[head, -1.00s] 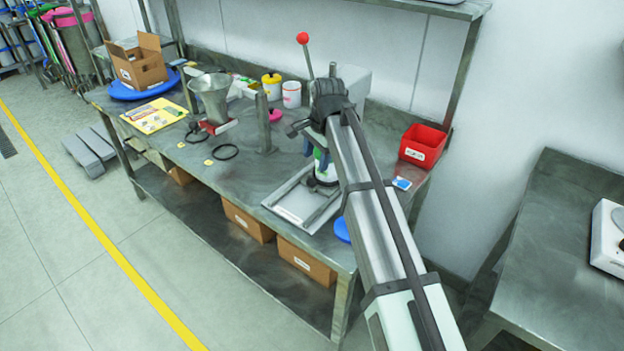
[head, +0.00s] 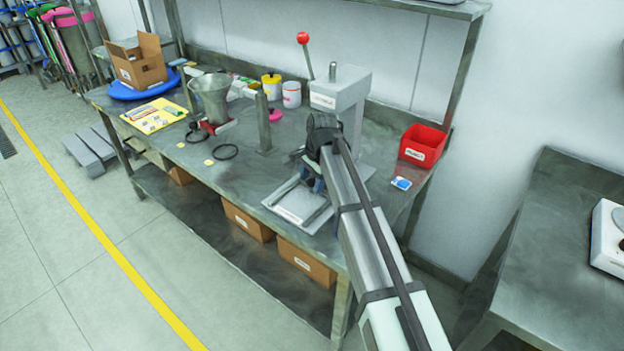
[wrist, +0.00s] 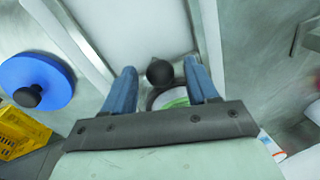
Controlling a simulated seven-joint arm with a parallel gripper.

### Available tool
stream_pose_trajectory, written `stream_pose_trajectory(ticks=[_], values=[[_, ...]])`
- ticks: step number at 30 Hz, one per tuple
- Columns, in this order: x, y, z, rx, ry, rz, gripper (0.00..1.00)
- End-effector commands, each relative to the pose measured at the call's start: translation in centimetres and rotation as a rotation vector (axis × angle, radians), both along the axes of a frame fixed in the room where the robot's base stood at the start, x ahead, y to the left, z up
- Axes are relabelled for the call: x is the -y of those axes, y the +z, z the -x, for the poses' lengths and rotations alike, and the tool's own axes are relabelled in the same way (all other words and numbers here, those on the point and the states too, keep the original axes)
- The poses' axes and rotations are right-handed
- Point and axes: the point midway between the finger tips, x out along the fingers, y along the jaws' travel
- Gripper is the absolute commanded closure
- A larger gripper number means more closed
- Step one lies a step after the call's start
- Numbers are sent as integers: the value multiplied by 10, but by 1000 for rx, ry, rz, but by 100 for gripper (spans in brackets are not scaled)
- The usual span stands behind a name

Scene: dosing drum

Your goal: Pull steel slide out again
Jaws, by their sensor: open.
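A pale steel plate with raised rails lies on the bench under my arm (head: 288,205); it fills the upper middle of the wrist view (wrist: 140,30). I cannot tell for sure which part of it is the steel slide. A black round knob (wrist: 160,73) shows between the blue fingers of my gripper (wrist: 160,80). The fingers are open, one on each side, with gaps to it. A round thing with a pale rim and green inside (wrist: 172,99) is partly hidden behind the gripper's crossbar. In the head view my gripper (head: 308,178) is low over the plate, mostly hidden by my wrist.
A grey press (head: 342,95) with a red-ball lever (head: 303,38) stands behind the plate. A red bin (head: 422,145) is to its right. A blue disc with a black knob (wrist: 35,82) and a yellow crate (wrist: 20,132) are at left in the wrist view. A steel post (head: 263,120) stands left.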

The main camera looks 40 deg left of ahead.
Motion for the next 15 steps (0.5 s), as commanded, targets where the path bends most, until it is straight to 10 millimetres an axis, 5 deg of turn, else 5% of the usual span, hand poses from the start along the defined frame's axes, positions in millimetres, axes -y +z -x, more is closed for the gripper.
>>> stream_pose_trajectory(ticks=[15], values=[[0,0,0,0,0,0,85]])
